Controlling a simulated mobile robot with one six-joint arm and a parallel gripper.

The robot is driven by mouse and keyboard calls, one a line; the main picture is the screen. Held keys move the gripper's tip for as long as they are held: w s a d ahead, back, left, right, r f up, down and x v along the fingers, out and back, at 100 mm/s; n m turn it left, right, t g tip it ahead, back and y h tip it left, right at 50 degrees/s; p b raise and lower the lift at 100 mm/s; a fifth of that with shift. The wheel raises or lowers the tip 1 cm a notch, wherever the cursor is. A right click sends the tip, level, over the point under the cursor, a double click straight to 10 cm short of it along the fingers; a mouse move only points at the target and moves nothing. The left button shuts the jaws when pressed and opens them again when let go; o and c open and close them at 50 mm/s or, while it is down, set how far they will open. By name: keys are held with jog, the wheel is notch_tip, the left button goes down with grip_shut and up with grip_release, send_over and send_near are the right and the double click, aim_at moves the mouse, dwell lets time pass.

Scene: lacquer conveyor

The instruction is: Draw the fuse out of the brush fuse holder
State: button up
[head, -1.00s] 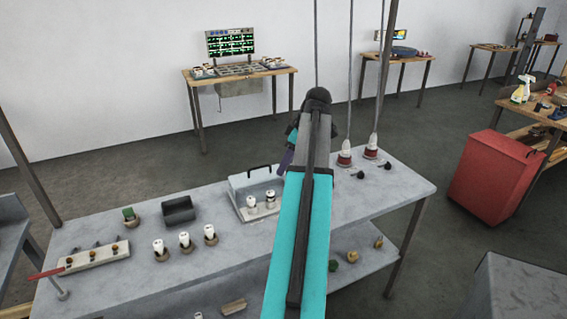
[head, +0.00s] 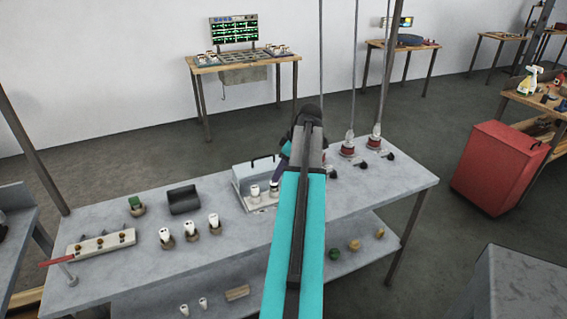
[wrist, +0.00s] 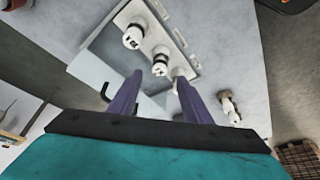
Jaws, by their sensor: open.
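The fuse holder is a pale base with a grey lidded box (head: 240,187) near the middle of the bench, with white fuses upright in its front row. In the wrist view the white strip of the holder (wrist: 188,58) carries a first fuse (wrist: 133,37), a middle fuse (wrist: 160,62) and a third fuse (wrist: 179,73) partly behind a finger. Labels are too small to tell which holder is the brush one. My gripper (wrist: 156,80) is open and empty, its purple fingers pointing towards the holder, with the middle fuse between and beyond the tips. Contact cannot be told.
Several loose white fuses (head: 191,231) stand on the bench left of the holder, near a dark bin (head: 184,199). Hanging cords with red-based weights (head: 348,150) are to the right. Bare bench (head: 385,190) is at right.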

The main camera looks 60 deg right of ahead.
jog(key=shift+p+x, duration=0.5)
jog(key=shift+x, duration=2.2)
jog(key=shift+w, duration=0.1)
grip_shut()
jog(key=shift+r, duration=0.1)
jog(key=shift+r, duration=0.1)
jog(key=shift+r+p, duration=0.3)
jog(key=shift+r, duration=0.05)
jog(key=shift+r+p, duration=1.3)
jog(key=shift+r, duration=1.25)
jog(key=shift+r+p, duration=0.7)
jog(key=shift+r, duration=0.7)
